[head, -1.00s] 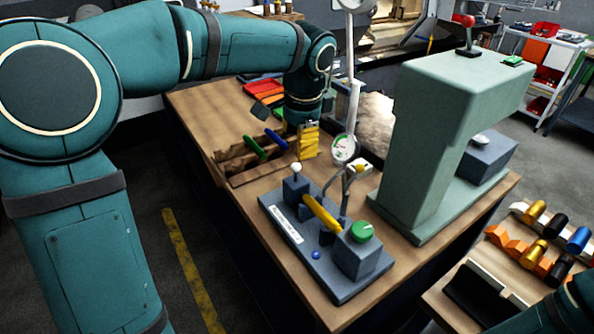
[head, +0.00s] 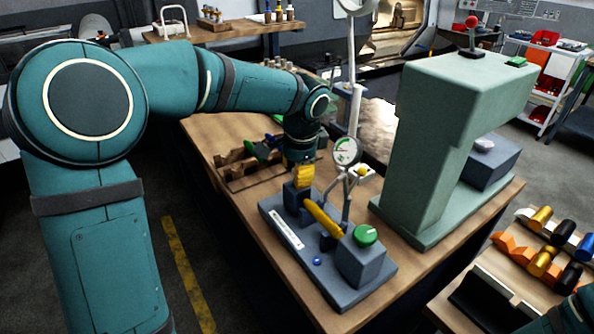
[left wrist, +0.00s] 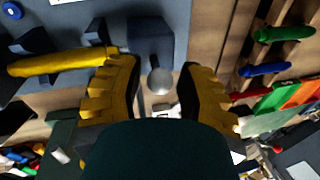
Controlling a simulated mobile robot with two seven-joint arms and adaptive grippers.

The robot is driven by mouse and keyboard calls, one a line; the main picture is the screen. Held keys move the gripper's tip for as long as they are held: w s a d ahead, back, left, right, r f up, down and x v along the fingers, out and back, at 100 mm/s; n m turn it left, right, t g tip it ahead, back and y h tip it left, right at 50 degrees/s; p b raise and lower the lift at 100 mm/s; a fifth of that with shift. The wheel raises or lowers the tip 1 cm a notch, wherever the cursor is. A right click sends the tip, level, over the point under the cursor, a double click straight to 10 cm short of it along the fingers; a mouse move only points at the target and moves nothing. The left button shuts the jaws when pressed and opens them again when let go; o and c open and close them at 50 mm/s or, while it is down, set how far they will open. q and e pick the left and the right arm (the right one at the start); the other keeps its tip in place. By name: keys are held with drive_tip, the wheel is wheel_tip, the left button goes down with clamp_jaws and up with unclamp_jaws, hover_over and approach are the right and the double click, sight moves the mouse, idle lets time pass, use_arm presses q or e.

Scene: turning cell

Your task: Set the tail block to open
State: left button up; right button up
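A grey fixture (head: 333,285) lies on the wooden bench, with a yellow bar (head: 322,218) lying across it. At its near end is a block with a green knob (head: 365,235). At its far end is the tail block (head: 292,197), a small dark block; it also shows in the left wrist view (left wrist: 150,38). A pale ball knob (left wrist: 160,81) shows beside the tail block in the left wrist view and is hidden in the head view. My left gripper (head: 303,178) is over the tail block, its yellow fingers open on either side of the ball.
A dial gauge (head: 347,151) on a stand rises close beside my left gripper. A green press (head: 430,140) stands to the right. A wooden rack with coloured handles (head: 258,150) lies behind the fixture. A side table at lower right holds coloured cylinders (head: 540,220).

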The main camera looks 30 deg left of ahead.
use_arm(q)
clamp_jaws()
drive_tip(key=shift+w+a+r+p, duration=0.15)
drive_tip(key=shift+w+a+p, duration=0.15)
drive_tip(key=shift+a+p, duration=0.2)
drive_tip(key=shift+w+a+p, duration=0.45)
drive_tip(key=shift+w+a, duration=0.15)
drive_tip(key=shift+a, duration=0.35)
drive_tip(key=shift+o, duration=1.3)
unclamp_jaws()
drive_tip(key=shift+o, duration=1.2)
drive_tip(key=shift+a, duration=0.1)
